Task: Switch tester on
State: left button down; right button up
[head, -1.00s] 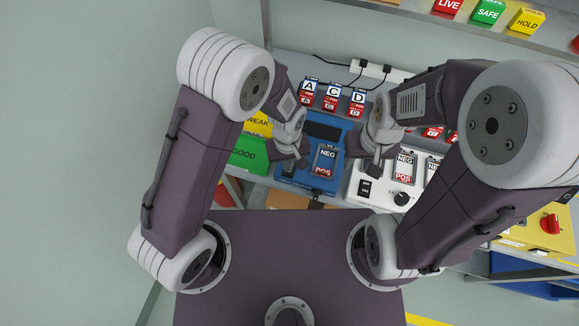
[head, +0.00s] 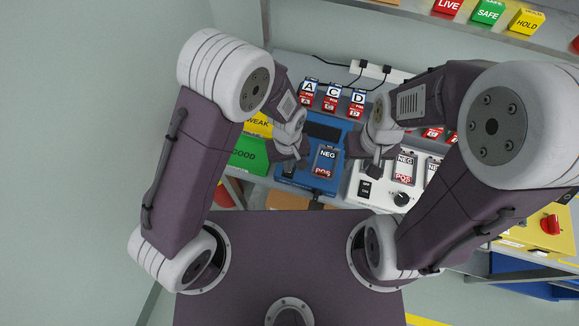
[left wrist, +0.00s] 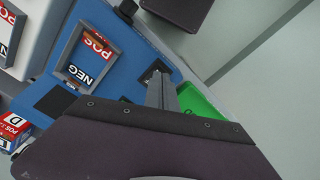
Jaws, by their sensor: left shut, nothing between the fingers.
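The blue tester (head: 313,181) stands on the bench at the centre of the head view, with a dark display (head: 322,130) and a bay marked NEG and POS (head: 325,161). It also shows in the left wrist view (left wrist: 118,76). My left gripper (head: 288,168) is shut and empty at the tester's left front part. In the left wrist view its fingertips (left wrist: 157,76) are close over a small dark spot on the blue face, mostly hidden by them. I cannot tell whether they touch. My right gripper (head: 373,170) is near the white unit; its fingers are unclear.
The white unit (head: 352,196) with an off/on switch (head: 365,188) and a knob (head: 401,198) stands right of the tester. A green GOOD bin (head: 247,155) is at left. Batteries marked A, C and D (head: 332,97) stand behind. A power strip (head: 378,69) lies further back.

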pick_arm(q)
jog(key=shift+f+b, duration=0.7)
jog(key=shift+f, duration=0.2)
dwell(0.9)
notch_tip(320, 180, up, 7)
jog(key=p, duration=0.6)
jog(key=shift+r+p, duration=0.1)
jog(key=shift+p, duration=0.25)
